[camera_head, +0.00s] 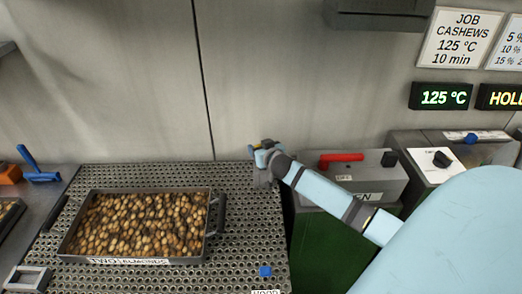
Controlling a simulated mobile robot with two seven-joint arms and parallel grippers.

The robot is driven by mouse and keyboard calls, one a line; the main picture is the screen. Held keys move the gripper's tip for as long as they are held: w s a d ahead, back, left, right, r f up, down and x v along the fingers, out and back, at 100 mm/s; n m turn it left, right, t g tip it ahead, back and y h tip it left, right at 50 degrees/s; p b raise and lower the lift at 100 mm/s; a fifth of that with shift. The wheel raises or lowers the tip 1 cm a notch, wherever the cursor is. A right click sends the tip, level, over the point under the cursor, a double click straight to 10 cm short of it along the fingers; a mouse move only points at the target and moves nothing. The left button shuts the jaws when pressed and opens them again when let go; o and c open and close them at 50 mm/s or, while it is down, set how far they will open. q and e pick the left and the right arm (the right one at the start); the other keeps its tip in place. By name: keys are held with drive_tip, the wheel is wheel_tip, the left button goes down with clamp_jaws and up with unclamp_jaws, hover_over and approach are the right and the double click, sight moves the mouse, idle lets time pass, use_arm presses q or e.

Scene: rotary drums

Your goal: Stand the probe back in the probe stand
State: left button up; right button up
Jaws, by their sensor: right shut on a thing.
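My right arm comes in from the right. Its gripper (262,168) is over the back right corner of the perforated table, near the wall. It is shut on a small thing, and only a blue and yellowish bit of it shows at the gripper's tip. I take this to be the probe, but its shape and tilt are too small to tell. A grey block with an opening (28,278) at the lower left may be the probe stand; I cannot tell for sure. My left gripper is not in view.
A tray of almonds (213,240) sits on the perforated table (245,225). A blue-handled tool (38,172) and an orange block (9,174) lie at the left. A grey box with a red lever (341,158) stands at the right.

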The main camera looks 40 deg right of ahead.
drive_tip(key=shift+f, duration=0.6)
drive_tip(key=o, duration=1.1)
drive_tip(key=shift+f, duration=0.1)
drive_tip(key=shift+c, duration=0.2)
drive_tip(key=shift+s+a, duration=0.15)
drive_tip(key=shift+s, duration=0.1)
drive_tip(key=b+v, duration=0.1)
drive_tip(key=v, duration=1)
drive_tip(key=shift+s+r, duration=0.2)
drive_tip(key=shift+r, duration=0.1)
